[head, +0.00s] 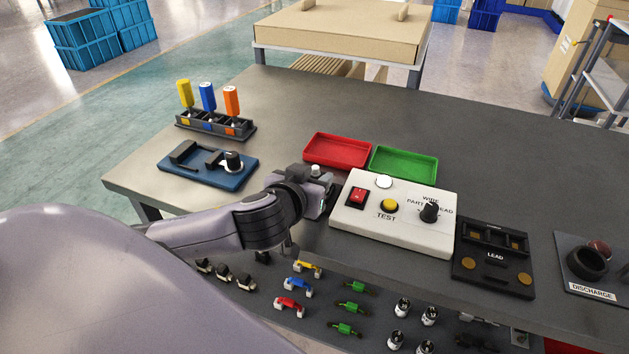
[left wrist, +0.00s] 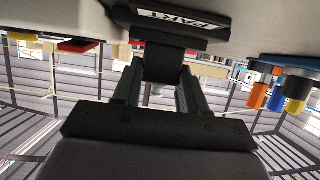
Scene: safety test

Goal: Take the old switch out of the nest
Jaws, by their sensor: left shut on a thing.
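My left gripper (head: 322,190) is at the left end of the white test box (head: 395,222). In the left wrist view, its two fingers (left wrist: 160,82) are shut on a dark block (left wrist: 166,60), which I take for the old switch. The block lies right against a black plate marked PART (left wrist: 180,20), which I take for the nest. I cannot tell whether the block is still seated in it. In the head view the wrist and gripper hide the block and this plate. My right gripper is not in view.
A red tray (head: 337,150) and a green tray (head: 403,163) lie behind the test box. A blue fixture (head: 207,168) and screwdriver rack (head: 215,125) stand left. A LEAD plate (head: 495,257) is right. Loose switches, capacitors and coloured parts lie in front. The rear grey bench (head: 480,150) is clear.

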